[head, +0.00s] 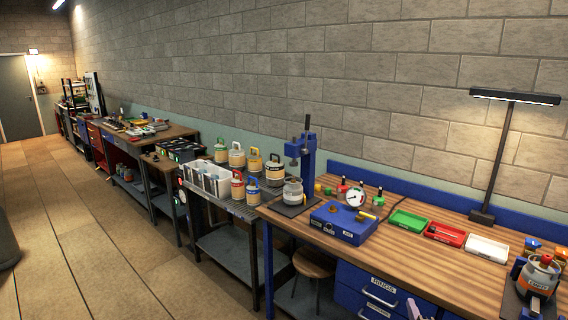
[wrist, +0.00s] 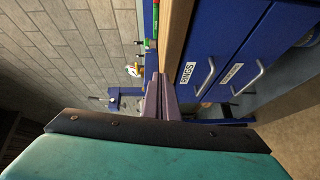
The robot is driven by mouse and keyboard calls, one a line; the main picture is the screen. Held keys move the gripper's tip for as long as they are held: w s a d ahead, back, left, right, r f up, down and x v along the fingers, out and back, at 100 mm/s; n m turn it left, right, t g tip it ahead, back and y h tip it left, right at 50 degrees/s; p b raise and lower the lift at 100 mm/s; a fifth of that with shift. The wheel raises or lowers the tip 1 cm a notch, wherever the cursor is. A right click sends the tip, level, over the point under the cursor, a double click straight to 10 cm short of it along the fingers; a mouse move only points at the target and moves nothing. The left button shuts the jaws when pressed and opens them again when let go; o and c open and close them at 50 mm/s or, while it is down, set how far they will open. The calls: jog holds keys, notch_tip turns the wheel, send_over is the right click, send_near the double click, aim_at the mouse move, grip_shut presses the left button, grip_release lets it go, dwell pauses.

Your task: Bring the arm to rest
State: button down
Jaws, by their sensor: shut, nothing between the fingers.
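My gripper (wrist: 154,80) shows in the wrist view as two purple fingers lying together, shut and empty. Its tips also show at the bottom edge of the head view (head: 414,309), in front of the blue drawers. It is apart from the workbench (head: 400,258), touching nothing that I can see. The rest of my arm is out of the head view. In the wrist view the scene is turned sideways, with the bench's wooden edge (wrist: 176,28) and a blue drawer (wrist: 217,35) beyond the fingers.
A stool (head: 314,264) stands below. Open floor (head: 95,235) lies at left.

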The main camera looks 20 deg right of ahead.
jog(key=w+a+f+m+g+y+b, duration=0.15)
jog(key=w+a+f, duration=0.35)
jog(key=a+f, duration=0.8)
jog(key=w+a+f+g+y+b, duration=0.35)
jog(key=a+f, duration=0.65)
jog(key=a, duration=0.4)
jog(key=s+a+f+m+g+y+b, duration=0.15)
jog(key=s+a+f+m+g, duration=0.45)
jog(key=s+a+f, duration=1.1)
jog(key=s+a+m+g+y, duration=0.1)
jog(key=s+a+m+g, duration=0.2)
jog(key=s+g, duration=0.7)
jog(key=s+r, duration=0.1)
jog(key=s, duration=0.5)
jog(key=shift+m+b, duration=0.35)
jog(key=shift+b, duration=0.05)
